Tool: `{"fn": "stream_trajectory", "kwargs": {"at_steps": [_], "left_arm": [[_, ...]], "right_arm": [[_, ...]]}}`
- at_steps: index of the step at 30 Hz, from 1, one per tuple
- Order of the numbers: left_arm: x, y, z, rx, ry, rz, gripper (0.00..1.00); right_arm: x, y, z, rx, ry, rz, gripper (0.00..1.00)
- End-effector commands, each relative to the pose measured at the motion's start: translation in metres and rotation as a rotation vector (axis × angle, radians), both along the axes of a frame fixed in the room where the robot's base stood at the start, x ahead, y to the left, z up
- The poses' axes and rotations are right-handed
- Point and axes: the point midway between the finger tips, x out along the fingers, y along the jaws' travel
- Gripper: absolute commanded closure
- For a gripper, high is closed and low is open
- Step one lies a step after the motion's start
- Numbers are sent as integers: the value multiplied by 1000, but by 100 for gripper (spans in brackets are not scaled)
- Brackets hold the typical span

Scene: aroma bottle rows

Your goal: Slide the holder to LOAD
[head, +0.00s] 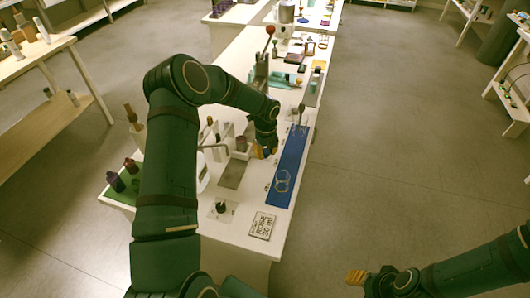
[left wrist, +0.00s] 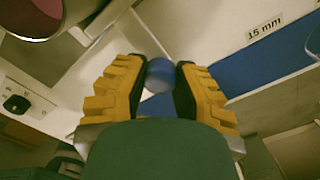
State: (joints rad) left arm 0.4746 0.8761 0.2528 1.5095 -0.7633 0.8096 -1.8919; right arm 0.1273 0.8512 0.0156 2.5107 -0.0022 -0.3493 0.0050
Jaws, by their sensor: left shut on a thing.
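My left gripper (head: 265,151) is over the middle of the white bench. In the left wrist view its yellow fingers (left wrist: 160,85) are shut on a small blue round knob (left wrist: 160,73). Whether this knob belongs to the holder cannot be made out. A small pale holder-like piece with a reddish top (head: 240,144) stands just left of the gripper in the head view. A large pale ring with a pinkish inside (left wrist: 40,15) fills the wrist view's upper left corner. No LOAD marking is readable. My right gripper (head: 357,278) is off the bench at lower right.
A blue mat (head: 291,165) with clear rings (head: 282,181) lies right of the gripper. A "15 mm" label (left wrist: 265,25) shows in the wrist view. A rose card (head: 262,225) and a dark round item (head: 221,207) are nearer. A red-knobbed lever (head: 270,30) stands farther back.

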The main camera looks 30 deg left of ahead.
Motion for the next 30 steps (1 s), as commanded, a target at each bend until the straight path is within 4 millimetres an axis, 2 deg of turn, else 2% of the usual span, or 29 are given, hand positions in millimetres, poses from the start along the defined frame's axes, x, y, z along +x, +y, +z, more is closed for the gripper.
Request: {"fn": "stream_trajectory", "kwargs": {"at_steps": [3,4,6,7,16,19,23,30], "left_arm": [[-2,-1,-2,-1,4,-1,100],[-2,-1,-2,-1,4,-1,64],[-2,-1,-2,-1,4,0,39],[-1,-1,-2,-1,4,0,36],[-1,0,0,0,1,0,36],[0,0,7,1,-1,0,36],[0,0,26,1,-2,1,36],[0,0,75,1,-2,0,36]], "right_arm": [[0,0,0,0,0,0,53],[0,0,0,0,0,0,53],[0,0,0,0,0,0,53],[0,0,0,0,0,0,53],[0,0,0,0,0,0,53],[0,0,0,0,0,0,53],[0,0,0,0,0,0,53],[0,0,0,0,0,0,53]]}}
